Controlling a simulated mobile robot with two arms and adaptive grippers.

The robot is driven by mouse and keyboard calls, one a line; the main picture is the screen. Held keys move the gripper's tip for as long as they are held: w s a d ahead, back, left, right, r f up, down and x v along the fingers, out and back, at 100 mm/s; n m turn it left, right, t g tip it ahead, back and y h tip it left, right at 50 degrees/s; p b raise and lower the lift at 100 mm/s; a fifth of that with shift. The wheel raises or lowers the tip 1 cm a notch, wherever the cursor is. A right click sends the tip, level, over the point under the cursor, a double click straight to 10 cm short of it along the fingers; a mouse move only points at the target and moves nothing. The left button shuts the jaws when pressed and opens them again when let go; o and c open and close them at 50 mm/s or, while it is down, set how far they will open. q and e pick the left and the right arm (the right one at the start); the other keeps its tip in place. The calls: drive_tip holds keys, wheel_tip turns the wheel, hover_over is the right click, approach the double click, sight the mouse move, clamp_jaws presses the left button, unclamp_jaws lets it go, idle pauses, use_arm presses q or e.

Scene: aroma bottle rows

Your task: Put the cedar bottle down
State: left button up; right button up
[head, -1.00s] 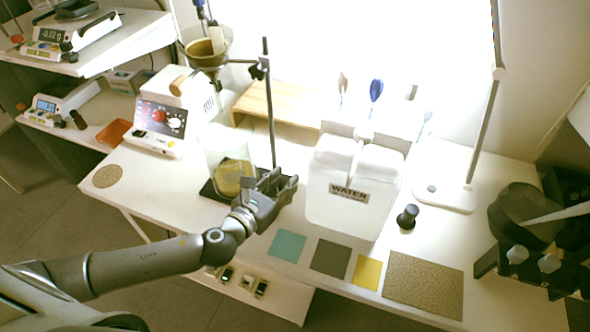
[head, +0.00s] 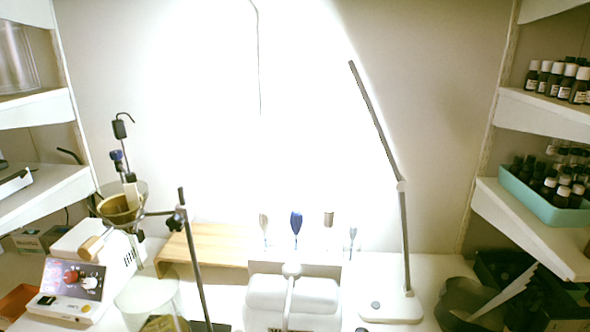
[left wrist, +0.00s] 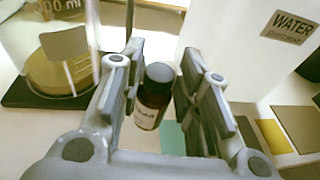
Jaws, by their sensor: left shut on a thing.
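The bottle stands roughly upright between the fingers, above the white bench top. Whether its base touches anything is hidden. A teal mat (left wrist: 172,138) shows partly behind the fingers. A grey mat and a yellow mat (left wrist: 273,136) lie to its right. The head view shows neither gripper.
A white water container (left wrist: 238,55) stands close behind on the right, and a glass beaker (left wrist: 55,70) on the left. A lamp (head: 398,307) stands at the back. A teal tray (head: 525,204) of bottles sits on the right shelf.

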use_arm(q)
drive_tip(key=w+d+r+n+y+p, duration=0.1)
drive_tip(key=w+d+r+n+y, duration=0.1)
drive_tip(key=r, duration=0.7)
drive_tip(key=shift+w+r+y+p, duration=0.3)
drive_tip(key=shift+w+y, duration=0.1)
drive_tip(key=shift+w, duration=0.4)
drive_tip(key=shift+d, duration=0.1)
